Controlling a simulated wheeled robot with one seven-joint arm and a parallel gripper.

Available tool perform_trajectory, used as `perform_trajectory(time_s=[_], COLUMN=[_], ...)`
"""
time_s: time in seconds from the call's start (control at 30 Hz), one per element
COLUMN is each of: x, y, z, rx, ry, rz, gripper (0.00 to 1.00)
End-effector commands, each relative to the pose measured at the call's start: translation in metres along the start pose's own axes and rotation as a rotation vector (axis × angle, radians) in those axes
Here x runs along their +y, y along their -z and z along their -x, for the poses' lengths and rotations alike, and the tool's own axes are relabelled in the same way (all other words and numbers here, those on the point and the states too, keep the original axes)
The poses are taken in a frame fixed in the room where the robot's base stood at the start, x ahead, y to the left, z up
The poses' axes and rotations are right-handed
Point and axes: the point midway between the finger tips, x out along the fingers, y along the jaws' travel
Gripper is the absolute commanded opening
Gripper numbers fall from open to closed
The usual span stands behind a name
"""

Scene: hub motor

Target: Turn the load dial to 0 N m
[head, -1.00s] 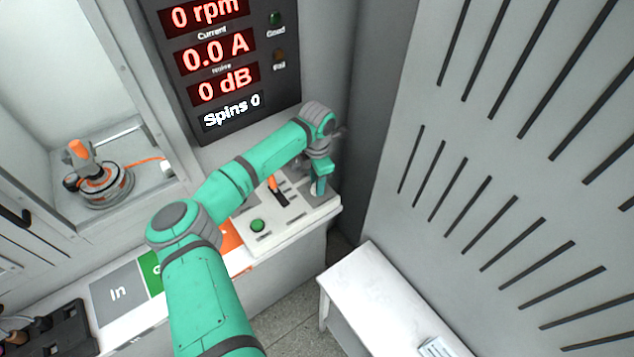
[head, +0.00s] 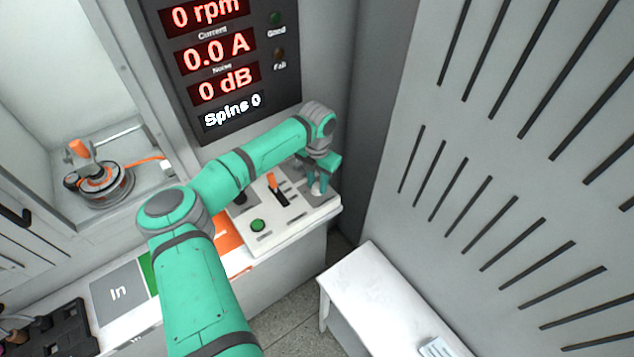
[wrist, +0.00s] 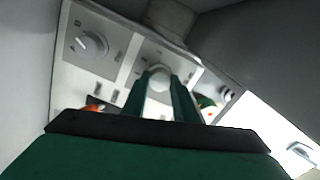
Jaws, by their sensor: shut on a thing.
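My gripper (head: 318,183) is at the right end of the white control panel (head: 262,243), pointing down. In the wrist view its two green fingers (wrist: 160,84) are shut on a round white knob (wrist: 159,74), one finger on each side. This knob appears to be the load dial, but its marks are too blurred to read and its setting cannot be told. It also shows as a small pale spot under the fingers in the head view (head: 317,189). A second white dial (wrist: 91,45) with a scale sits apart to the left in the wrist view.
The panel also has a green button (head: 258,225) and an orange-tipped lever (head: 272,181). The display (head: 222,67) above reads 0 rpm, 0.0 A, 0 dB and Spins 0. A motor (head: 100,183) sits in the bay at left. A white table (head: 375,300) stands at lower right.

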Motion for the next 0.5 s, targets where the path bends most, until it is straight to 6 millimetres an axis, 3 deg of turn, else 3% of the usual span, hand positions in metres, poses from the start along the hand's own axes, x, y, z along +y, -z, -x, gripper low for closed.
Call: perform_trajectory(time_s=[0.5], x=[0.0032], y=[0.0001], z=[0.0017], rx=[-0.004], ry=[-0.003], rz=[0.489], gripper=[0.04])
